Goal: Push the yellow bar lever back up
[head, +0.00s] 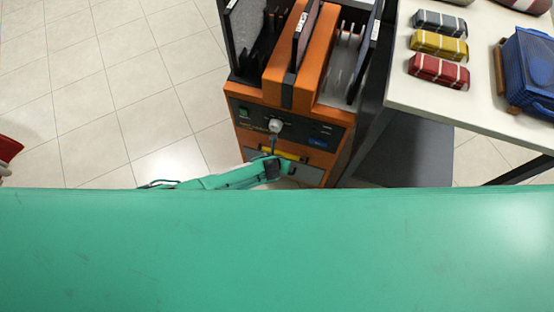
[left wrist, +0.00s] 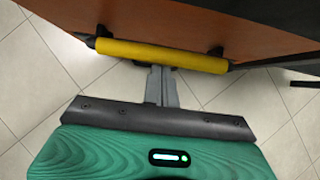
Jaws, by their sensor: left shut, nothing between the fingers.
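The yellow bar lever (left wrist: 190,58) runs across the lower front of the orange machine, held by dark brackets near its ends. In the head view the bar (head: 289,156) shows low on the machine's front, partly covered by my left gripper. My left gripper (left wrist: 157,72) is shut and empty. Its grey fingers reach to the bar's middle, and the bar hides their tips. I cannot tell whether they touch it. In the head view my left arm comes in low from the left to the machine. My right gripper is not in view.
The orange machine (head: 318,60) has dark upright plates on top and a black control panel (head: 318,131) with a pale round knob (head: 276,126). To the right, a white table (head: 490,95) holds striped folded bundles (head: 438,70) and a blue basket (head: 530,70). Tiled floor lies open on the left.

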